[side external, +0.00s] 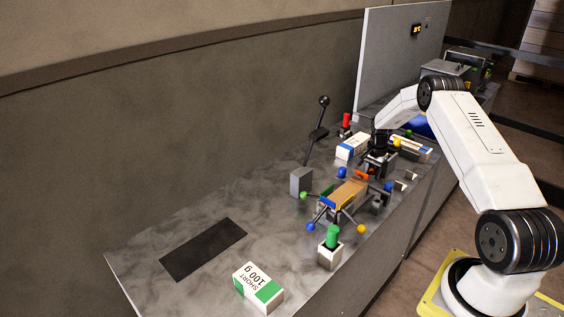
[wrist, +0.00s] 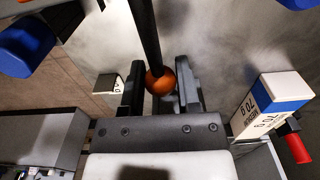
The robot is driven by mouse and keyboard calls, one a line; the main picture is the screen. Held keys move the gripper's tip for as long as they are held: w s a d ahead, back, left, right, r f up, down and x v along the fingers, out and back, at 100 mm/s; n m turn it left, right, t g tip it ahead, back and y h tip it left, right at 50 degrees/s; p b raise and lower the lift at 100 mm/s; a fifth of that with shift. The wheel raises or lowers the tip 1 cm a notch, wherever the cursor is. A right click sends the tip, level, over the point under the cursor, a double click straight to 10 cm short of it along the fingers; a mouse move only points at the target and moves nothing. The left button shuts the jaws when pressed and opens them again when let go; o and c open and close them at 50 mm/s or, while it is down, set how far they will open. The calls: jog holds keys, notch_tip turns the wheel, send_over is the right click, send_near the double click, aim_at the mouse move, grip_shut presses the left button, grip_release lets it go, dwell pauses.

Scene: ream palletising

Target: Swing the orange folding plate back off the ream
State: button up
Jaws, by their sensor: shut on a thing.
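An orange ball knob (wrist: 160,83) on a dark rod (wrist: 143,30) sits between the two fingers of my gripper (wrist: 161,90) in the wrist view. My gripper is shut on this knob. In the side view my gripper (side external: 374,170) is low at the far end of the folding fixture, with orange (side external: 361,176) showing just beside it. The brown-topped ream (side external: 347,193) lies in the fixture, with blue at its near end. The orange plate itself cannot be made out clearly; my gripper partly hides that end.
Blue (side external: 311,227), green (side external: 303,195) and yellow (side external: 361,229) knobs stick out around the fixture. A black lever (side external: 316,133), a green-topped block (side external: 331,247) and a white-and-blue pack (side external: 352,146) stand nearby. A green-and-white pack (side external: 258,287) and a dark mat (side external: 203,249) lie nearer the front.

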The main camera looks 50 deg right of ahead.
aim_at(372, 170)
jog(key=shift+a+f, duration=0.2)
jog(key=shift+f, duration=0.3)
jog(key=shift+a+f, duration=0.15)
jog(key=shift+f, duration=0.35)
dwell(0.8)
jog(key=o, duration=1.3)
jog(key=shift+c, duration=0.2)
jog(key=shift+r, duration=0.15)
jog(key=shift+r, duration=3.45)
